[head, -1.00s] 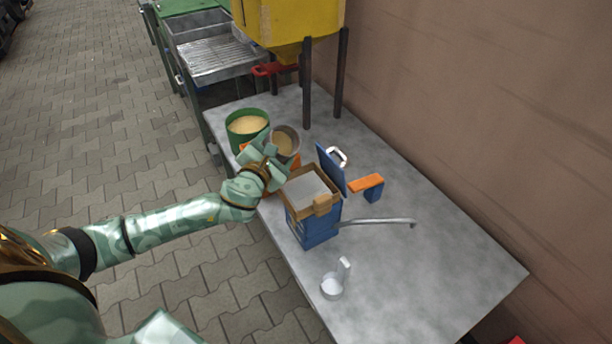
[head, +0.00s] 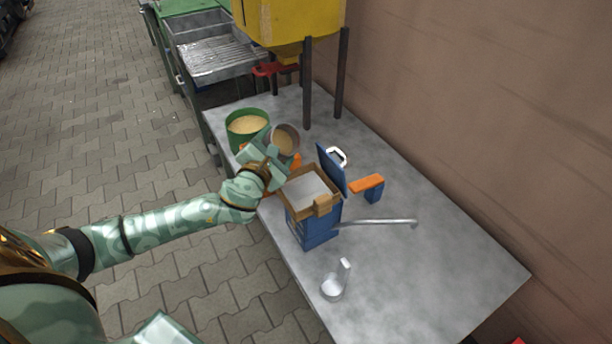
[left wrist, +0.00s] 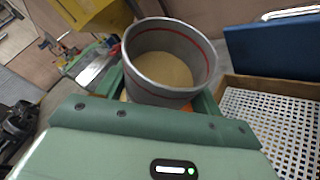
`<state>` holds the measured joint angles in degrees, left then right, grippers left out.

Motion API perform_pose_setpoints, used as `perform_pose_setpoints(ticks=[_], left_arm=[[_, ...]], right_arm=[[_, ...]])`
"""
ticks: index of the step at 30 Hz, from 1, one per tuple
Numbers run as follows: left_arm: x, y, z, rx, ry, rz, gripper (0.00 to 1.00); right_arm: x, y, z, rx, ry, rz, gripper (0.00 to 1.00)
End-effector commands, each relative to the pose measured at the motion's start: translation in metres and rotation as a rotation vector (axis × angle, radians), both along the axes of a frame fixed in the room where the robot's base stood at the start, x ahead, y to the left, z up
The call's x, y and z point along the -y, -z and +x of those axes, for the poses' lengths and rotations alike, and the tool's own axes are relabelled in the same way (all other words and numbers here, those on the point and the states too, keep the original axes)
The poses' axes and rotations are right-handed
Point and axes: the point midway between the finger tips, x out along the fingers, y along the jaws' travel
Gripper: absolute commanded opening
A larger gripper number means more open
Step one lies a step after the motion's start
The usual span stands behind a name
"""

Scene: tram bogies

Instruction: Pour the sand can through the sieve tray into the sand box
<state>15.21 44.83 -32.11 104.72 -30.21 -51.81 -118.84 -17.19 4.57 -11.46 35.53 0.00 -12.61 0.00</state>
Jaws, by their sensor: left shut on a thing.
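The sand can (head: 296,144) is a grey metal cup with sand in it. My left gripper (head: 270,155) is shut on it and holds it just beyond the box, tilted a little. In the left wrist view the can (left wrist: 140,85) shows a red line inside its wall and sand at the bottom. The sieve tray (head: 324,203), a brown frame with a pale mesh, lies on top of the blue sand box (head: 319,232). Its perforated mesh (left wrist: 275,125) looks empty in the left wrist view. The box's inside is hidden.
The box's blue lid (head: 329,168) stands open at the back. A green bucket of sand (head: 246,126) is beyond the can. A metal bar (head: 375,222), an orange-topped block (head: 367,184) and a small cup (head: 332,288) are nearby. A yellow hopper (head: 285,20) stands behind. The table's right part is clear.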

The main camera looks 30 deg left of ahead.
Motion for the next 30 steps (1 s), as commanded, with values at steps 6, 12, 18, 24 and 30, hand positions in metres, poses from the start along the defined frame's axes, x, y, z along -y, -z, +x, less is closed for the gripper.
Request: perform_pose_setpoints(ticks=[6, 12, 18, 24, 30], left_arm=[[0.0002, -0.0014, 0.0001, 0.005, 0.000, 0.012, 0.41], [0.0006, -0.0025, 0.0000, 0.008, 0.001, 0.023, 0.41], [0.0010, -0.0035, -0.0001, 0.011, 0.001, 0.035, 0.41], [0.0008, -0.0038, -0.0001, 0.013, 0.000, 0.047, 0.41], [0.0007, -0.0044, 0.0000, 0.016, 0.000, 0.059, 0.41]], right_arm=[[0.0000, 0.0015, -0.0007, -0.001, 0.000, 0.000, 0.36], [-0.0001, 0.0028, -0.0011, -0.003, 0.000, 0.000, 0.36], [0.0000, 0.0040, -0.0016, -0.004, 0.000, 0.000, 0.36], [0.0000, 0.0057, -0.0024, -0.006, 0.000, 0.000, 0.36], [0.0000, 0.0073, -0.0031, -0.007, 0.000, 0.000, 0.36]])
